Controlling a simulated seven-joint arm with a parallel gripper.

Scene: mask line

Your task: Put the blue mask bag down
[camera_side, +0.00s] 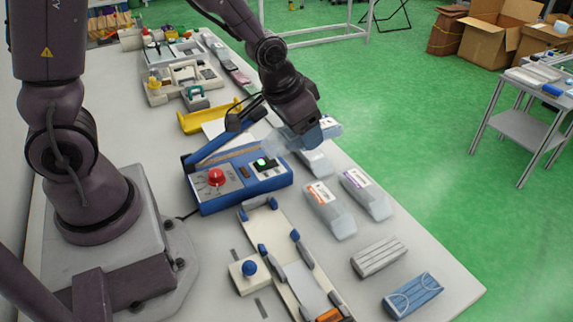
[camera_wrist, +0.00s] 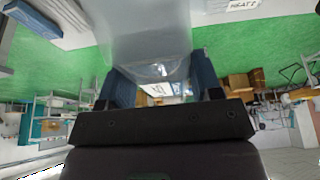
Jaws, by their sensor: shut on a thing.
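My gripper (camera_side: 318,134) is shut on a clear bag (camera_side: 332,127), above the table's right edge beside the sealing machine. In the wrist view the bag (camera_wrist: 150,35) is pinched between the blue fingers of my gripper (camera_wrist: 163,85) and fills the upper middle. Its contents are too blurred to tell, so I cannot confirm the mask's colour. Another filled bag (camera_side: 316,161) lies on the table just below the held one; I cannot tell whether they touch. A bag with an orange label (camera_side: 330,210) and one with a purple label (camera_side: 367,194) lie nearer the camera.
The blue sealing machine (camera_side: 240,190) with a red button stands left of my gripper. A stack of grey masks (camera_side: 379,256) and a stack of blue masks (camera_side: 413,295) lie at the front right. A long fixture (camera_side: 280,245) runs along the front middle. Beyond the table is green floor.

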